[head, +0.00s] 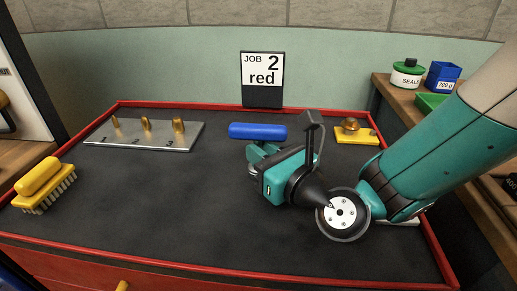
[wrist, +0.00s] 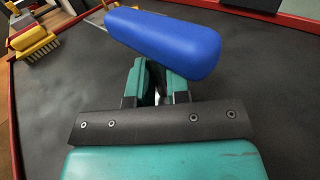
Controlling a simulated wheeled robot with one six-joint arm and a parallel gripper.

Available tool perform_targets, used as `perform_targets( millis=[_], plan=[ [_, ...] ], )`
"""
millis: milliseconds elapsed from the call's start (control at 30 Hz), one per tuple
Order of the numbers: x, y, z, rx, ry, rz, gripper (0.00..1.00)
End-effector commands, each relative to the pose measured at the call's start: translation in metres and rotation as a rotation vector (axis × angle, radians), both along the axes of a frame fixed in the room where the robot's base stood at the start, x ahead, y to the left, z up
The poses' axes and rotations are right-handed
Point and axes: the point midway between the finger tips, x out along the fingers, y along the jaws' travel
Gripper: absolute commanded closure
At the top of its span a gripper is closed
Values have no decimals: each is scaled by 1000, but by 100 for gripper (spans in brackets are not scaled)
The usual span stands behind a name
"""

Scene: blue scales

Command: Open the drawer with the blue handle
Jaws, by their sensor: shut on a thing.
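No drawer with a blue handle shows in either view. In the head view, a red front (head: 75,272) below the worktop carries a small yellow knob (head: 122,287) at the bottom edge. My gripper (head: 262,152) is over the right middle of the dark worktop, pointing away from the front edge. It is shut on a rounded blue bar-shaped thing (head: 258,131), which lies across the fingertips. The blue thing also fills the upper middle of the wrist view (wrist: 165,42). Its underside and the exact grip are hidden.
The dark worktop (head: 150,205) has a raised red rim and is mostly clear. A yellow brush (head: 40,187) lies left. A metal plate with brass pegs (head: 160,138) is back left. A "JOB 2 red" sign (head: 262,75) stands behind. A yellow block with a brass knob (head: 357,137) is back right.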

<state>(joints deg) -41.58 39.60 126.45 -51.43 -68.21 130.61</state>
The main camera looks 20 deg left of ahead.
Motion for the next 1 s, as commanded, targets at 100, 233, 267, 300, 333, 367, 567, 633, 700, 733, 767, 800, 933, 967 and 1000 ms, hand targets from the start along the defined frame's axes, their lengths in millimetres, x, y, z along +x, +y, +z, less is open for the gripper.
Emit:
perform_targets(
  millis=[100, 233, 267, 300, 333, 367, 567, 633, 700, 733, 767, 800, 933, 967, 1000],
  plan=[
    [0, 0, 2, 2, -1, 0, 100],
    [0, 1, 9, 3, -2, 1, 100],
    [0, 1, 11, 3, -1, 1, 100],
    [0, 1, 16, 3, -1, 1, 100],
    [0, 1, 19, 3, -1, 2, 100],
    [0, 1, 23, 3, -2, 2, 100],
    [-1, 1, 65, 3, -2, 2, 100],
    [0, 1, 84, 4, -3, 1, 100],
    [0, 1, 104, 4, -3, 1, 100],
    [0, 1, 112, 4, -3, 1, 100],
    [0, 1, 121, 4, -3, 2, 100],
    [0, 1, 131, 3, -4, 2, 100],
    [-1, 1, 161, 4, -3, 2, 100],
    [-1, 1, 167, 4, -3, 3, 100],
    [-1, 1, 175, 4, -3, 2, 100]
  ],
)
